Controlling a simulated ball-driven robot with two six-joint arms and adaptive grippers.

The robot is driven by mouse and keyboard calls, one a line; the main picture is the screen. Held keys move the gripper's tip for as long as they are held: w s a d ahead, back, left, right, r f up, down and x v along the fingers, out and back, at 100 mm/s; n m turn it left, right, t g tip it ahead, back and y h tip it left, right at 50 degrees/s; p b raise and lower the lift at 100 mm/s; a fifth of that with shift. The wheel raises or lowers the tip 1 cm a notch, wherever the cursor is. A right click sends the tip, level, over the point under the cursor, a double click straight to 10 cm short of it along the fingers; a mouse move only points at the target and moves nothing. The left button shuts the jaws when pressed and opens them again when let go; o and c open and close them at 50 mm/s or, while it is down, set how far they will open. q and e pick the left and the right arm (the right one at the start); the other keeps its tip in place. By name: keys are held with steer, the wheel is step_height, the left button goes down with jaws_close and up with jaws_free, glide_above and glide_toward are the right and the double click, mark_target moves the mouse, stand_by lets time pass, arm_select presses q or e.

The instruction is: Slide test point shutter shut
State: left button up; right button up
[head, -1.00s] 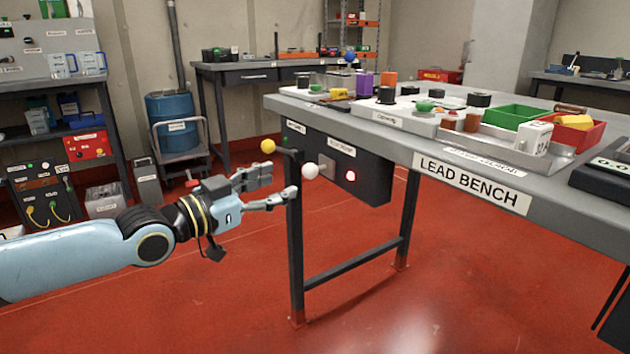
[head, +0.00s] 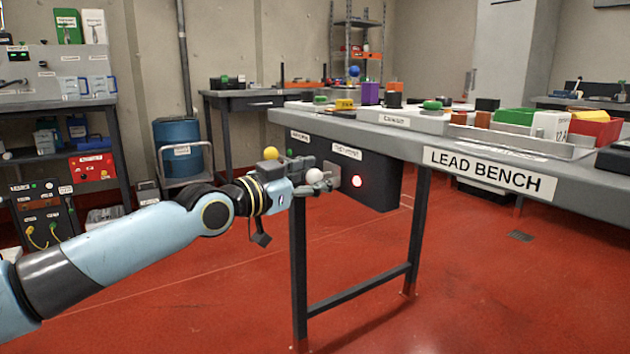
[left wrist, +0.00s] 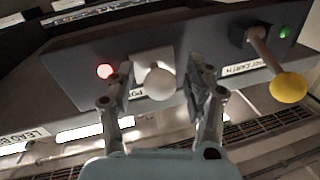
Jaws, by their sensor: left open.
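The test point shutter shows as a pale plate (left wrist: 140,62) with a white ball knob (left wrist: 160,83) on the dark panel (head: 372,178) under the bench. In the head view the knob (head: 314,176) sits at my left gripper (head: 310,174). In the left wrist view my left gripper (left wrist: 160,80) is open, with one finger on each side of the knob and gaps between them. A lit red lamp (left wrist: 105,71) is beside the plate; it also shows in the head view (head: 357,181). My right gripper is not in view.
A yellow ball on a lever (left wrist: 288,87) sticks out from the same panel, near a green lamp (left wrist: 284,33). The lead bench (head: 540,184) holds bins and blocks above. A bench leg (head: 299,270) stands below my gripper. The red floor (head: 200,310) in front is clear.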

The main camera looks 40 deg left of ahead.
mark_target(354, 182)
arm_select(q)
jaws_close()
stand_by(0.3)
steer(key=shift+d, duration=0.25)
steer(key=d, duration=0.1)
steer(key=s+d, duration=0.1)
steer(key=d, duration=0.1)
steer(key=s+d+p, duration=0.1)
steer(key=d, duration=0.1)
steer(key=shift+s+d, duration=0.1)
steer(key=shift+s, duration=0.05)
steer(key=shift+f, duration=0.2)
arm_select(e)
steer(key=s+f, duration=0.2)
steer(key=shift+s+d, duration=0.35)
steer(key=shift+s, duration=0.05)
